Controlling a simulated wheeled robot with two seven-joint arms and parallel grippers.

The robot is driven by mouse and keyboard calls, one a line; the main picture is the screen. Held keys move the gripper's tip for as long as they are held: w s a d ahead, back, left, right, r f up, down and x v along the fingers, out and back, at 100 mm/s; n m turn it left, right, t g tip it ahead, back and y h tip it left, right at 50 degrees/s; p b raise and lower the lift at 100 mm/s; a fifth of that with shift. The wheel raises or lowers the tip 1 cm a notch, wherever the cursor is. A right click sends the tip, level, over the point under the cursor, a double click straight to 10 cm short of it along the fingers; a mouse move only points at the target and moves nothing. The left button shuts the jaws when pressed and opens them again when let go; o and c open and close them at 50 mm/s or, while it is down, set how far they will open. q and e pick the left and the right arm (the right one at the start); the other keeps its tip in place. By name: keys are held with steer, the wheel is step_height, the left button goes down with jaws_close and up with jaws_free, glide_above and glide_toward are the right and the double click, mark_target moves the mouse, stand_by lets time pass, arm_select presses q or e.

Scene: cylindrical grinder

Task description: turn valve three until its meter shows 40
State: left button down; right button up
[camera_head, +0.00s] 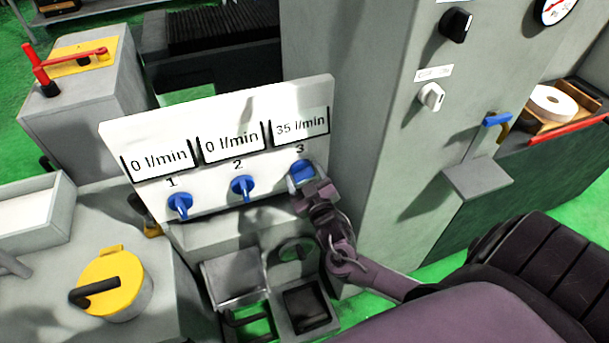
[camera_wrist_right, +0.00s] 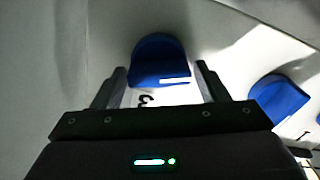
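Valve three (camera_head: 301,172) is a blue knob at the right of the white panel (camera_head: 120,143), under the meter (camera_head: 300,128) that reads 35 l/min. My right gripper (camera_head: 308,186) is at valve three. In the right wrist view, the blue knob (camera_wrist_right: 158,62) lies between the two fingers of the gripper (camera_wrist_right: 162,82), with a visible gap on each side, so the fingers are apart. Valve one (camera_head: 180,206) and valve two (camera_head: 243,188) are blue knobs to the left, with meters reading 0 l/min. My left gripper is not in view.
A grey cabinet (camera_head: 370,150) with a black knob (camera_head: 456,25) and a white knob (camera_head: 431,96) stands right of the panel. A yellow round cap (camera_head: 127,277) with a black handle is at lower left. Metal trays (camera_head: 236,281) sit below the panel.

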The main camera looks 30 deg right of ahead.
steer(key=c, duration=0.7)
steer(key=shift+r+n+p, duration=0.1)
steer(key=shift+n+p, duration=0.2)
steer(key=shift+n, duration=0.7)
steer(key=o, duration=1)
steer(key=shift+s+a, duration=0.1)
steer(key=shift+s, duration=0.05)
